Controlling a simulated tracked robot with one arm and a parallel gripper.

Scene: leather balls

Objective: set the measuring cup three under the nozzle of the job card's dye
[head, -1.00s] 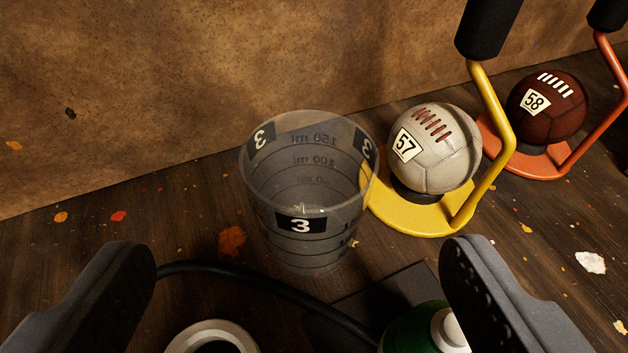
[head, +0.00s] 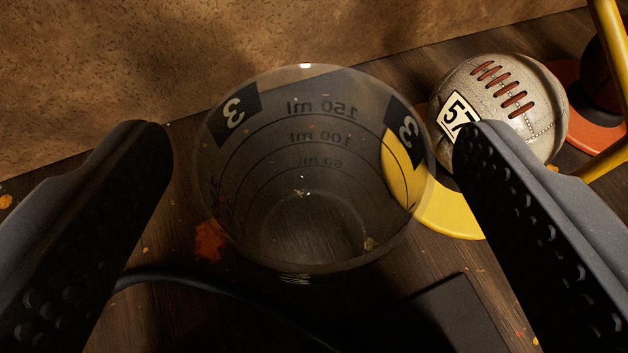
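The measuring cup three (head: 310,225) is clear, with black labels bearing a white 3 and millilitre lines. It stands upright on the dark wooden surface and looks empty. My gripper (head: 315,150) is open, with one black studded finger on each side of the cup. The left finger is a little apart from the rim in the picture, and the right finger lies close to it. Whether either finger touches the cup, I cannot tell. No nozzle and no job card show in this view.
A pale leather ball (head: 505,105) marked 57 sits on a yellow stand (head: 450,215) right behind the cup. An orange stand (head: 600,137) with a dark ball is farther right. A brown wall (head: 250,35) rises behind. A black cable (head: 210,285) and a dark flat plate (head: 455,318) lie in front.

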